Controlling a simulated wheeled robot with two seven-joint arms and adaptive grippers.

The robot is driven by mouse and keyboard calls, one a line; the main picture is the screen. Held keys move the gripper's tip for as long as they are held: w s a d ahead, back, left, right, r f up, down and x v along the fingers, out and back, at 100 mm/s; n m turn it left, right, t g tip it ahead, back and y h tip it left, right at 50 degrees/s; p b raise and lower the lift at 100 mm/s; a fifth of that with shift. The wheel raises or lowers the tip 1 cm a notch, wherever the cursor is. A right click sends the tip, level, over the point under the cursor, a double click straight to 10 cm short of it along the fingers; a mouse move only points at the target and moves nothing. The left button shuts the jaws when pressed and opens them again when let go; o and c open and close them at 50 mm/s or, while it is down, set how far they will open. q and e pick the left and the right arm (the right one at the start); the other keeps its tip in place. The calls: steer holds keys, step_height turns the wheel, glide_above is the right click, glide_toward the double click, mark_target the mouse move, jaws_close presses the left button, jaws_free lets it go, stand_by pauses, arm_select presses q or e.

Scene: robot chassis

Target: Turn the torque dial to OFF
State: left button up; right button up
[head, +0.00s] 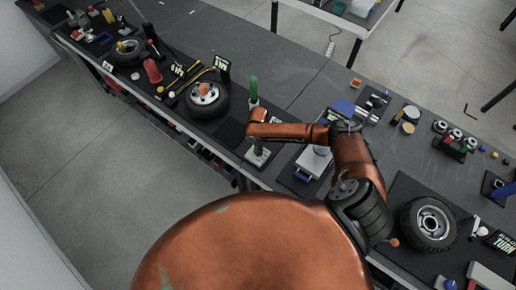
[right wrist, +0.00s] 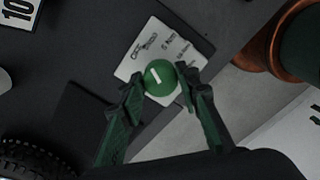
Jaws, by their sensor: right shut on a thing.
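The torque dial is a round green knob (right wrist: 160,78) with a short white slanted line on top. In the head view, my right gripper (head: 256,146) reaches down over the pale plate (head: 258,157) near the bench's front edge and hides the knob. My left gripper is not in view.
On the dark bench, a wheel (head: 206,97) lies left of the dial station. A white-topped device (head: 314,160) with blue parts stands to its right. A larger tire (head: 429,224) lies farther right. A dark square mat (right wrist: 82,115) is beside the plate.

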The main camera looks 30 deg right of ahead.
steer(key=n, duration=0.5)
steer(key=shift+n, duration=0.3)
stand_by(0.4)
steer(key=o, duration=1.1)
steer(key=shift+o, duration=0.2)
step_height(320, 180, up, 12)
